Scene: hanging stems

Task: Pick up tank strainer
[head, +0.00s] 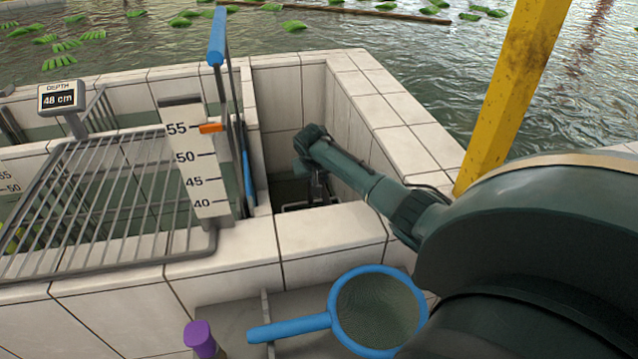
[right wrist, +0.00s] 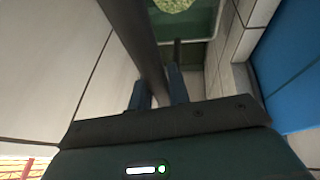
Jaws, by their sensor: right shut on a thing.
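My right gripper (head: 318,188) reaches down into a narrow tiled compartment of the tank. It is shut on a dark grey bar (right wrist: 140,35), which stands between its two fingers (right wrist: 158,94) in the right wrist view. In the head view, part of a dark metal frame (head: 308,206) shows low in the compartment below the gripper. I cannot tell whether the bar and frame belong to the tank strainer. A round mesh strainer (head: 378,310) with a blue rim and handle lies on the front ledge, apart from the gripper. My left gripper is out of view.
Tiled walls (head: 330,228) enclose the compartment closely. A blue-topped upright (head: 217,38) and a depth scale (head: 196,165) stand left of it, beside a metal rack (head: 95,200). A yellow post (head: 510,90) rises at right. A purple-capped object (head: 200,336) stands at the front.

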